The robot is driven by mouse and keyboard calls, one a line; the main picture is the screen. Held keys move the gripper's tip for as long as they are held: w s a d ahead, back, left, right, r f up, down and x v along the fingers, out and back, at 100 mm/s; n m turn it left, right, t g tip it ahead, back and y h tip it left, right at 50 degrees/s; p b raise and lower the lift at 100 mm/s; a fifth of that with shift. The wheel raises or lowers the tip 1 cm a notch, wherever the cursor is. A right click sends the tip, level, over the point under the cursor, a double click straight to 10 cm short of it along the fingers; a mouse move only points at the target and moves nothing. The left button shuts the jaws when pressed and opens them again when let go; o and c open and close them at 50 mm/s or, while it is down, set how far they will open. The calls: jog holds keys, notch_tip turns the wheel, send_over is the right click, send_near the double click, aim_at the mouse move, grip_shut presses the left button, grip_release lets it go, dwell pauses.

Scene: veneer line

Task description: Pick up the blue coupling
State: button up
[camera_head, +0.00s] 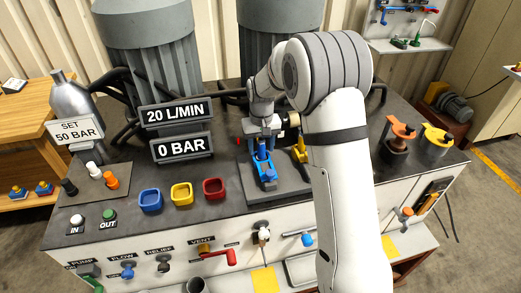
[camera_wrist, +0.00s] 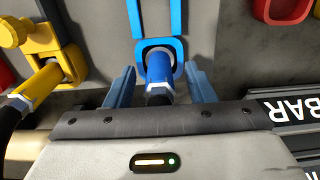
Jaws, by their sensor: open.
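The blue coupling (camera_wrist: 159,68) is a blue cylinder with a metal hex collar and a dark end, seen in the wrist view with its far end in a square blue ring (camera_wrist: 176,46). My gripper (camera_wrist: 159,70) is open, with one blue-grey finger on each side of the coupling. Gaps show between the fingers and the coupling. In the head view the blue coupling (camera_head: 262,150) stands on a dark plate, and my gripper (camera_head: 262,138) is over it, partly hidden by my wrist and arm.
A yellow coupling (camera_wrist: 45,80) in a yellow holder sits close beside it. Blue (camera_head: 150,201), yellow (camera_head: 182,195) and red (camera_head: 214,189) bins stand to the left on the bench. The "0 BAR" display (camera_head: 182,147) stands left of my gripper.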

jog(key=shift+f, duration=0.9)
grip_shut()
